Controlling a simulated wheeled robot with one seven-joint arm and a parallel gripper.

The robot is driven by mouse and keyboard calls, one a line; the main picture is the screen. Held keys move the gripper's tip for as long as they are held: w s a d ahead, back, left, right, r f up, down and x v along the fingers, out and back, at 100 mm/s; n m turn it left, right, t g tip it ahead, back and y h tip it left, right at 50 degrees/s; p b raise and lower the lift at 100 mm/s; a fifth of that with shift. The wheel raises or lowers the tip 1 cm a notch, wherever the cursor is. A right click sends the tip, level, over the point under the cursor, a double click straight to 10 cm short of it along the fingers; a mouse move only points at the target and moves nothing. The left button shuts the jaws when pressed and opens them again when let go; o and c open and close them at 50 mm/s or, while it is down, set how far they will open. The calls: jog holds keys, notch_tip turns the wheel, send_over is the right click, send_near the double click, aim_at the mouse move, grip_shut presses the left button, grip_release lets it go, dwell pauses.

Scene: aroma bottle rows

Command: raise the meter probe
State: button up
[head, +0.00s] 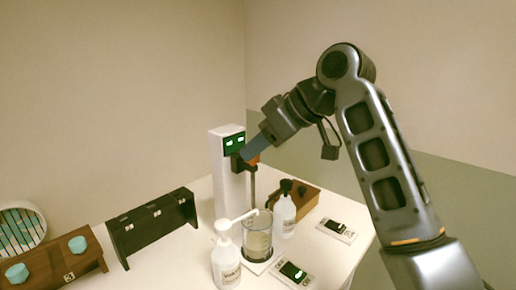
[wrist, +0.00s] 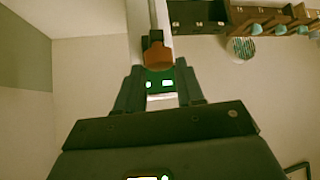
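The white meter tower (head: 228,178) stands at the back of the white table, with a lit green display (head: 234,142). The display also shows between my fingers in the wrist view (wrist: 158,84). An orange-red piece (head: 253,160) sits on the tower's front, with a dark upright rod (head: 252,182) below it, above a glass beaker (head: 258,236). My gripper (head: 245,153) reaches this piece from the upper right. In the wrist view the orange-red piece (wrist: 158,56) lies at my fingertips (wrist: 159,72). The fingers stand apart; whether they touch the piece is unclear.
A pump bottle (head: 226,262) and a squeeze bottle (head: 284,216) flank the beaker. Small display devices (head: 293,271) (head: 338,229) lie in front and right. A wooden block (head: 304,196) stands behind. A black rack (head: 150,228) and wooden rack (head: 55,268) are left.

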jog(key=o, duration=0.3)
jog(key=shift+f, duration=0.15)
jog(key=shift+o, duration=0.2)
jog(key=b+v, duration=0.1)
jog(key=v, duration=0.6)
jog(key=shift+s+d+r, duration=0.15)
jog(key=shift+d+r, duration=0.1)
jog(key=shift+d, duration=0.1)
